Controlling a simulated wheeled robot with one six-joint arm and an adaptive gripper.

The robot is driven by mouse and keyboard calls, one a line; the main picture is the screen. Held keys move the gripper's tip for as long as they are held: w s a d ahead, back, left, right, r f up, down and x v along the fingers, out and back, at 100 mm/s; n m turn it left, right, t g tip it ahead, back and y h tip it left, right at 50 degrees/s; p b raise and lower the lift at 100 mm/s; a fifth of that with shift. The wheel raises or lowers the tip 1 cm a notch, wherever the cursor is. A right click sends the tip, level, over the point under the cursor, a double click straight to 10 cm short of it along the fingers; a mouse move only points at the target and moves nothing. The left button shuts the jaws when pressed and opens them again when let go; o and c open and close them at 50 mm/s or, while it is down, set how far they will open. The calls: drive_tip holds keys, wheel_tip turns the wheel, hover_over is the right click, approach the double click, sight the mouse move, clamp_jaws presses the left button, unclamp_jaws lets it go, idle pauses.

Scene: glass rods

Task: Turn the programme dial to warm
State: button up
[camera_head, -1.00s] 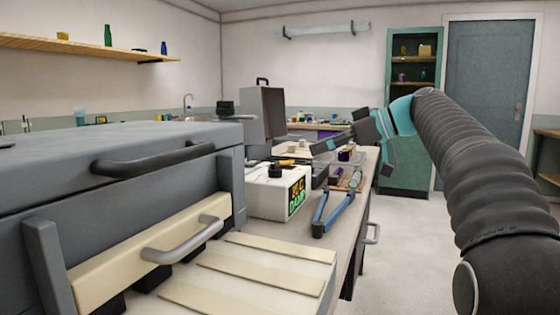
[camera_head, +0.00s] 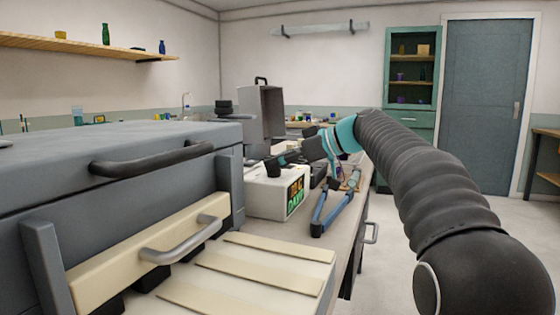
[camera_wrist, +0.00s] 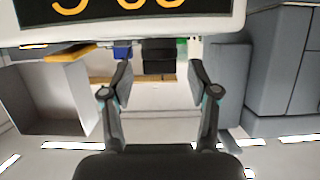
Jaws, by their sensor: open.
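A white box (camera_head: 262,198) stands on the bench, with a dark display (camera_head: 296,194) on its front showing orange and green characters too blurred to read surely. The dark programme dial is on top of the box, mostly hidden by my gripper's dark fingers. My gripper (camera_head: 279,160) is over the top of the box, reaching in from the right. In the wrist view my gripper (camera_wrist: 160,78) is open, its two fingers wide apart with nothing held. There the display (camera_wrist: 125,8) shows large orange characters at the top edge. I cannot tell whether the fingers touch the dial.
A large grey machine (camera_head: 110,150) with a cream front panel and handles fills the left. A blue-handled tool (camera_head: 335,208) lies right of the box on the bench. A grey upright housing (camera_head: 262,112) stands behind. The floor at the right is clear.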

clamp_jaws()
drive_tip(key=shift+s+f+b, duration=0.1)
drive_tip(key=shift+b, duration=0.45)
drive_tip(key=shift+s+f+m+t+h+b, duration=0.1)
drive_tip(key=shift+m+t+h+b, duration=0.2)
drive_tip(key=shift+m+t+b, duration=0.5)
drive_tip(key=m+t+b, duration=0.1)
drive_tip(key=m+t+h+b, duration=0.1)
drive_tip(key=shift+s+a+t+h+b, duration=0.15)
drive_tip(key=shift+a+t+h+b, duration=0.05)
drive_tip(key=shift+t+h+b, duration=0.1)
drive_tip(key=m+t+h, duration=0.2)
drive_tip(key=m, duration=0.1)
drive_tip(key=shift+s+a+r, duration=0.1)
drive_tip(key=shift+r, duration=0.25)
drive_tip(key=shift+m+t+h+p, duration=0.5)
drive_tip(key=shift+m+h+p, duration=0.2)
drive_tip(key=shift+m+h, duration=0.15)
drive_tip(key=shift+a, duration=0.1)
drive_tip(key=shift+f+m+t+h+p, duration=0.1)
drive_tip(key=shift+m+t+h+p, duration=0.25)
drive_tip(key=shift+h, duration=0.1)
